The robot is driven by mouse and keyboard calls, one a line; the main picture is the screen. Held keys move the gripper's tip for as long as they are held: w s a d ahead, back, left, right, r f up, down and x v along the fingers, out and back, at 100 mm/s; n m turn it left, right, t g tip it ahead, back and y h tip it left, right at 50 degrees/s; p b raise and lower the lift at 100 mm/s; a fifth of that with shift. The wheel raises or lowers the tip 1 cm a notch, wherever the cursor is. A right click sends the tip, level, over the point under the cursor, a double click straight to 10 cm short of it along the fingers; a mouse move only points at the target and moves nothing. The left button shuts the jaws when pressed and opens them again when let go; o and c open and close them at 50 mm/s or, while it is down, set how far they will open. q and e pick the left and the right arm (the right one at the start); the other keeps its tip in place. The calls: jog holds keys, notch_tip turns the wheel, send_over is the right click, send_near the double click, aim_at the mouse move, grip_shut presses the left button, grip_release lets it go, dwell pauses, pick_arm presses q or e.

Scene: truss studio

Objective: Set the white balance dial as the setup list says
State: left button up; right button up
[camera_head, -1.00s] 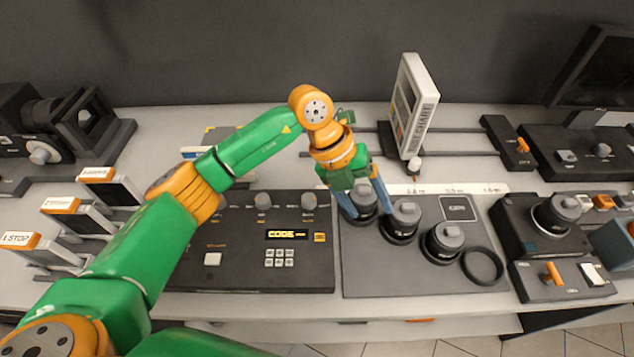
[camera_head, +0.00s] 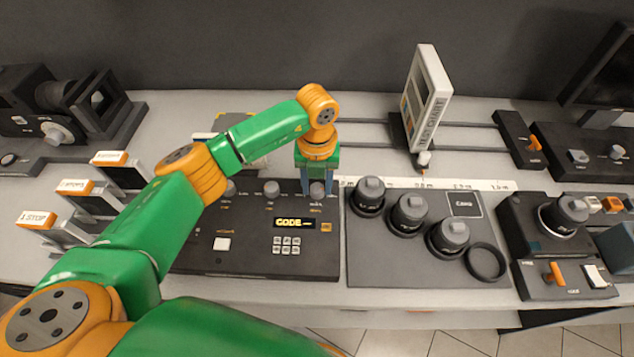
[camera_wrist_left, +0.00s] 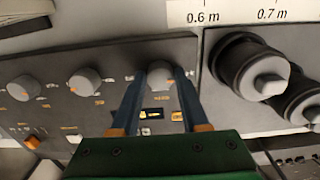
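A black control panel (camera_head: 200,260) carries a row of grey dials; their labels are too small to read, so I cannot tell from lettering which is white balance. My left gripper (camera_head: 317,188) is over the rightmost dial (camera_head: 318,196), pointing down. In the left wrist view the two blue fingers of the gripper (camera_wrist_left: 160,80) stand either side of this dial (camera_wrist_left: 160,76), open, with nothing clearly gripped. Contact with the dial cannot be made out. The middle dial (camera_head: 271,190) and left dial (camera_head: 228,188) are free. My right gripper is not in view. No readable setup list shows.
The panel has a lit yellow CODE display (camera_head: 294,223), a keypad (camera_head: 286,247) and a white button (camera_head: 221,244). Right of it, a grey mat (camera_head: 375,265) holds several lenses and a ring (camera_head: 486,262). A white chart board (camera_head: 427,95) stands on rails behind.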

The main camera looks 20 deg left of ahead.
pick_arm(q)
grip_shut()
